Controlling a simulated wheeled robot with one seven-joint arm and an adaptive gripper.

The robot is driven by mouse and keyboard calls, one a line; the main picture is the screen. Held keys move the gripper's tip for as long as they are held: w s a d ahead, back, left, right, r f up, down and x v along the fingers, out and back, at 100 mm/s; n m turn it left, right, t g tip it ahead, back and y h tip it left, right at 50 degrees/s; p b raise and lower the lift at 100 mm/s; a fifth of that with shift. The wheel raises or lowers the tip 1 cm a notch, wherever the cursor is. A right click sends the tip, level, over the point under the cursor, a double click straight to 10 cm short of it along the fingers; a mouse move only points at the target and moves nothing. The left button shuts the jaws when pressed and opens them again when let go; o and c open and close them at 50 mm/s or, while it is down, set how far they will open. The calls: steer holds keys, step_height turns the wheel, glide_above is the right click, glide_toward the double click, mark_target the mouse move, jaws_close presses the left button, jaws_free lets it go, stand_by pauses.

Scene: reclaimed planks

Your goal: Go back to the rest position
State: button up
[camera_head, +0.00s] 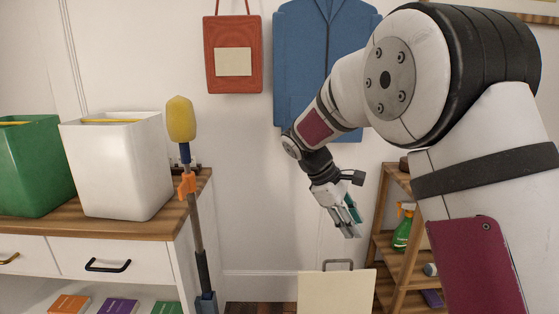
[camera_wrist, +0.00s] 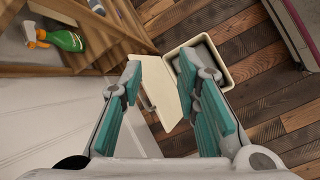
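My gripper (camera_head: 347,218) hangs in mid-air in the middle of the head view, in front of the wall and pointing down. In the wrist view my gripper (camera_wrist: 161,72) has its two teal-padded fingers spread apart, with nothing between them. Below it is a cream bin (camera_wrist: 233,76) on the floor, with a cream lid panel (camera_wrist: 158,92) beside its opening. That panel also shows at the bottom of the head view (camera_head: 337,292). The gripper touches nothing that I can see.
A wooden shelf (camera_head: 378,205) with a green spray bottle (camera_head: 403,230) stands at right. A dresser (camera_head: 150,229) at left carries a white bin (camera_head: 115,165) and a green bin (camera_head: 30,170). A yellow-headed duster (camera_head: 181,120) stands upright at its right end.

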steer(key=s+d+r+m+y, duration=0.25)
steer(key=s+r, duration=0.25)
steer(key=s, duration=0.6)
steer(key=s+d+r+m+y, duration=0.1)
steer(key=s+r+m, duration=0.35)
steer(key=s, duration=0.75)
steer(key=s+a+f+m+y, duration=0.1)
steer(key=s+f+m, duration=0.1)
steer(key=s, duration=0.8)
steer(key=s+a+f+m+y, duration=0.1)
steer(key=s+f+m+y, duration=0.1)
steer(key=s, duration=0.7)
step_height(320, 180, up, 26)
steer(key=t+p, duration=0.4)
steer(key=p, duration=2)
steer(key=shift+d+r, duration=0.15)
steer(key=shift+d, duration=0.05)
